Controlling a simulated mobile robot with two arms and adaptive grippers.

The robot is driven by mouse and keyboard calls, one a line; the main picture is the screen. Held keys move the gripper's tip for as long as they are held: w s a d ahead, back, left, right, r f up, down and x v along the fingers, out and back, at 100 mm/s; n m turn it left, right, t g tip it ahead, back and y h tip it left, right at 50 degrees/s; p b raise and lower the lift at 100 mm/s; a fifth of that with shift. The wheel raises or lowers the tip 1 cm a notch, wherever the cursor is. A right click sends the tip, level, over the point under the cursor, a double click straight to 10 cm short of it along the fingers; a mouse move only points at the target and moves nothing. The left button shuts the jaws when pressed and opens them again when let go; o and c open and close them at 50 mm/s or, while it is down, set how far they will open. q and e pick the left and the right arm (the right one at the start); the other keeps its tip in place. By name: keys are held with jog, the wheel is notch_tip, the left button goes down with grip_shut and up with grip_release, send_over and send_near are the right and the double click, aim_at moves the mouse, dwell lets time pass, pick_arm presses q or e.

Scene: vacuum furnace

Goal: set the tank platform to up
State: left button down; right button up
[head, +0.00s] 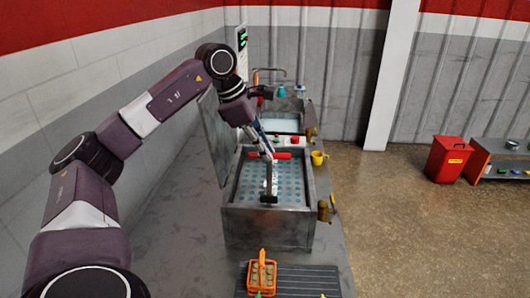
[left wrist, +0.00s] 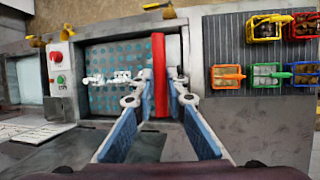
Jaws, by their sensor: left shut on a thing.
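The tank (head: 265,228) is a grey metal box on the bench, with its lid raised at the left. Inside it, the tank platform (head: 290,188) shows as a pale surface with teal dots, and it shows in the left wrist view too (left wrist: 103,58). A red handle bar (head: 291,155) lies across the tank near its far end. My left gripper (head: 268,155) reaches down over the tank. In the left wrist view its fingers are on both sides of the red handle bar (left wrist: 159,65), shut on it. A pale upright post (head: 274,178) with a dark end stands over the platform. My right gripper is not in view.
A second tank (head: 282,122) stands behind. A yellow cup (head: 319,158) and brass-coloured fittings (head: 324,210) are along the right edge. An orange basket (head: 262,272) stands on a ribbed dark mat in front. A red bin (head: 448,160) is on the floor at right.

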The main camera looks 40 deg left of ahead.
pick_arm(q)
jog(key=shift+w+a+r, duration=0.1)
jog(key=shift+w+r, duration=0.05)
jog(key=shift+r, duration=0.3)
jog(key=c, duration=2.1)
grip_release()
jog(key=shift+o, duration=0.8)
jog(key=shift+f, duration=0.1)
jog(key=v, duration=1.2)
